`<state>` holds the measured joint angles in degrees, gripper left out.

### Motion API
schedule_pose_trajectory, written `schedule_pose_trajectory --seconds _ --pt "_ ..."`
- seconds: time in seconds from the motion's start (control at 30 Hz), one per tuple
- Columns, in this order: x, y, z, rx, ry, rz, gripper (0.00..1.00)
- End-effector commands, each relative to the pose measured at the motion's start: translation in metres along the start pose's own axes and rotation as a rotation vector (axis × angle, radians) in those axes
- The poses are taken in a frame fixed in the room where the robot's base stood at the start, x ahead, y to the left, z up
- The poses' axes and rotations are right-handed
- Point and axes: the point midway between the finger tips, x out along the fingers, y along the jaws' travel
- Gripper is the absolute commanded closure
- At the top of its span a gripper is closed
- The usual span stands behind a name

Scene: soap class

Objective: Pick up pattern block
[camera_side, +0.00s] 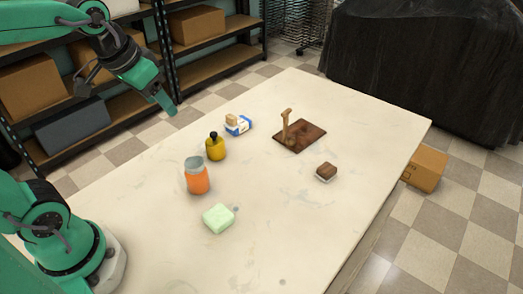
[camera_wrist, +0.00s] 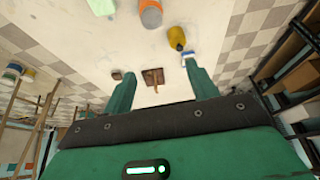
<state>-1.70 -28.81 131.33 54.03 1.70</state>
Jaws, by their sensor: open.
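A small dark brown block with a pale base (camera_side: 326,172) lies on the right part of the pale table; it best fits the pattern block, though no pattern can be made out. It also shows in the wrist view (camera_wrist: 116,75), just left of the left finger's tip. My gripper (camera_side: 125,94) is open and empty, high above the table's far left edge, well apart from the block. In the wrist view, my two green fingers (camera_wrist: 158,74) are spread wide with nothing held between them.
A brown square board (camera_side: 309,134) carries an upright wooden-handled piece (camera_side: 286,122).

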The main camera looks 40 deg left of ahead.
Motion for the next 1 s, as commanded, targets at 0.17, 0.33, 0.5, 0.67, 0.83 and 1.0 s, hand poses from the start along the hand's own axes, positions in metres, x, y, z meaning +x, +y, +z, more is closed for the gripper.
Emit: schedule_pose_trajectory --seconds 0.17,0.33,0.5,0.67,0.83,1.0 --pt "0.010 -0.007 -0.033 0.000 -0.049 -0.005 0.42" --pt "0.023 -0.013 -0.063 0.001 -0.092 -0.007 0.42" --pt "0.041 -0.021 -0.091 0.001 -0.133 -0.009 0.42" --pt "0.062 -0.029 -0.115 0.002 -0.172 -0.009 0.42" --pt "0.089 -0.039 -0.138 0.002 -0.216 -0.009 0.42" --pt "0.119 -0.049 -0.158 0.002 -0.257 -0.006 0.42"
